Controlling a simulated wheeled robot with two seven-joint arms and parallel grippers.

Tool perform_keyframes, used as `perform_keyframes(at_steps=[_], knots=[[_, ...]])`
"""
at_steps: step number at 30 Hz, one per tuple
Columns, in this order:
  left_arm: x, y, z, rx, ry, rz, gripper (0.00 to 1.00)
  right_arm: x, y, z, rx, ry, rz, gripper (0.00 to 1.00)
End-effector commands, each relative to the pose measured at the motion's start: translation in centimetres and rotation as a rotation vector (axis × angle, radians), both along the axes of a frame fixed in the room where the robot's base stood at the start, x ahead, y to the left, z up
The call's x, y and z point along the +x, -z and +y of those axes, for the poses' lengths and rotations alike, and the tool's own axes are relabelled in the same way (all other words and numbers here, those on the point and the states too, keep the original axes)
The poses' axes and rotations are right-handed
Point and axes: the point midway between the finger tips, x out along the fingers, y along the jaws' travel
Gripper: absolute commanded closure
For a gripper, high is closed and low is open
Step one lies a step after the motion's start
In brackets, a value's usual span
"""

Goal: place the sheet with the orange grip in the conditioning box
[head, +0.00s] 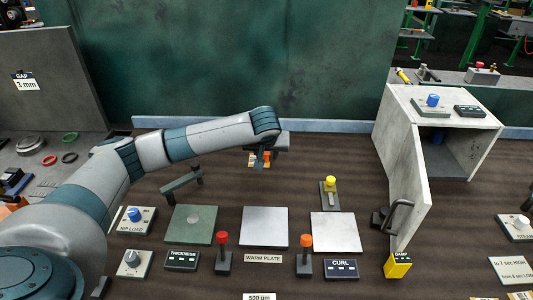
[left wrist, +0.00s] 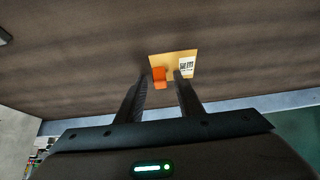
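The sheet with the orange grip (head: 267,155) is mostly hidden behind my left gripper (head: 262,163) in the head view. In the left wrist view it is a small tan sheet (left wrist: 175,60) with a white printed label and an orange grip (left wrist: 159,77). My left gripper (left wrist: 161,84) is open, its two dark fingers apart with the orange grip showing between their tips. I cannot tell if they touch it. The grey box (head: 386,105) at the right has its door (head: 415,195) swung open towards me and a dark inside. My right gripper is not in view.
A blue-knobbed device (head: 431,103) sits on the box top. In front lie a green plate (head: 191,225), two pale plates (head: 264,228) (head: 335,232), red (head: 222,240) and orange (head: 306,242) levers, and a yellow-knobbed lever (head: 330,185). A yellow block (head: 397,265) stands by the door.

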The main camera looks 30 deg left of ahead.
Motion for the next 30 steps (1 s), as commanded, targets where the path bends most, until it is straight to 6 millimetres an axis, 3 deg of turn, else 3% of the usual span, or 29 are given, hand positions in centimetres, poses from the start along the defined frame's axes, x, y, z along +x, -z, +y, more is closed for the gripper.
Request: perform_keyframes(at_steps=[11, 30], knots=[[-0.7, -1.4, -0.4, -0.002, 0.001, -0.001, 0.66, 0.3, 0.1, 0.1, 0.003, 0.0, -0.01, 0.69], [-5.4, -9.7, -2.7, -0.001, 0.001, -0.002, 0.66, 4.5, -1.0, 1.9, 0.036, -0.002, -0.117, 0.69]])
